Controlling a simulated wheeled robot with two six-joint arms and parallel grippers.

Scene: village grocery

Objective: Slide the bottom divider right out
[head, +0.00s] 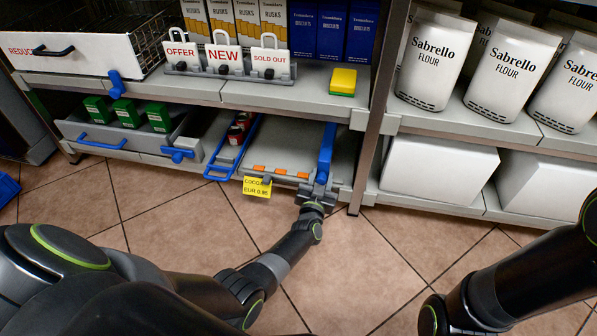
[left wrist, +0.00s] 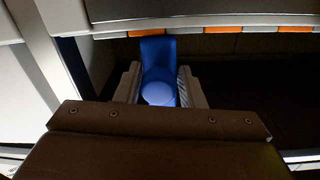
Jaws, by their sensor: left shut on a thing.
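The bottom divider (head: 327,150) is a blue upright strip on the lower shelf, near the right post of the left bay. It runs from the shelf front toward the back. My left gripper (head: 316,196) is at the front edge of that shelf, shut on the divider's front end. In the left wrist view the blue divider (left wrist: 158,60) stands between the two fingers (left wrist: 160,92), with a rounded blue end toward me. Its far end is hidden there. My right arm shows at the lower right of the head view, but its gripper is out of the picture.
A yellow price tag (head: 257,187) hangs on the shelf front, left of the gripper. A blue-edged pusher tray (head: 223,165) with red tins and a drawer (head: 75,128) with green boxes are further left. A post (head: 372,150) stands close right. The floor in front is clear.

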